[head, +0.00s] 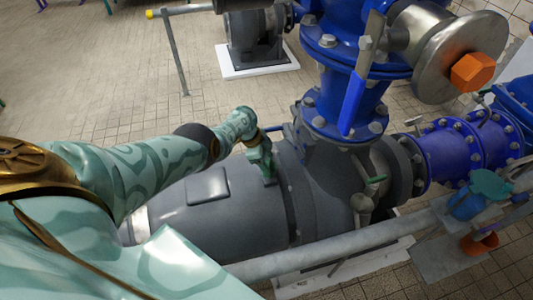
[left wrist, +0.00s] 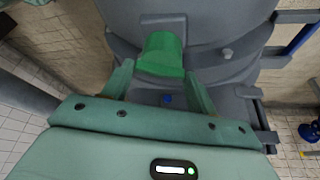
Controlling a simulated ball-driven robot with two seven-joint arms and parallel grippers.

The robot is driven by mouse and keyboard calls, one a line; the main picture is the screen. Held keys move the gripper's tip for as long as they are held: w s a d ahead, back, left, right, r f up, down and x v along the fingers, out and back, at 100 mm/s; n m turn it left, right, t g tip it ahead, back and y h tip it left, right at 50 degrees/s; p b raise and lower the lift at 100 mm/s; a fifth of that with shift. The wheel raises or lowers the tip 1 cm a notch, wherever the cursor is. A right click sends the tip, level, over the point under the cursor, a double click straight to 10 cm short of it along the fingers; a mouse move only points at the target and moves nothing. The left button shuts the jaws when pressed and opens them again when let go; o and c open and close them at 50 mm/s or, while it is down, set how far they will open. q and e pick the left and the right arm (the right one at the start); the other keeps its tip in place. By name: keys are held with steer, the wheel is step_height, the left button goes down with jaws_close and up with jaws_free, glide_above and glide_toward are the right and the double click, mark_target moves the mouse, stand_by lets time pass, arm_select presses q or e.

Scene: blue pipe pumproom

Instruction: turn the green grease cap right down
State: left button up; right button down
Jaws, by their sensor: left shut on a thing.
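The green grease cap (left wrist: 161,54) shows in the left wrist view, on a grey block of the pump housing. My left gripper (left wrist: 160,75) has one finger on each side of the cap and is shut on it. In the head view, my left gripper (head: 266,168) points down at the top of the grey pump housing (head: 222,215). The cap is hard to tell from the fingers there. How far down the cap sits cannot be told. My right gripper is not in view.
A blue flanged pipe (head: 345,90) rises right of the gripper, with a blue-handled lever (head: 353,103) on it. A grey pipe (head: 335,245) crosses in front of the pump. A steel wheel with an orange hub (head: 472,72) is at upper right. Tiled floor (head: 110,75) lies open at upper left.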

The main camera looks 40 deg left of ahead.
arm_select(q)
steer(key=o, duration=1)
steer(key=p+v, duration=1.2)
steer(key=v, duration=0.4)
steer(key=shift+a+p, duration=0.15)
steer(key=shift+p, duration=0.25)
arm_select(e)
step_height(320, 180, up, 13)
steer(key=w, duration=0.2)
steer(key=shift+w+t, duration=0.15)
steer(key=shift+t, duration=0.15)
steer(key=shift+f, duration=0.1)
arm_select(q)
steer(key=shift+r, duration=0.1)
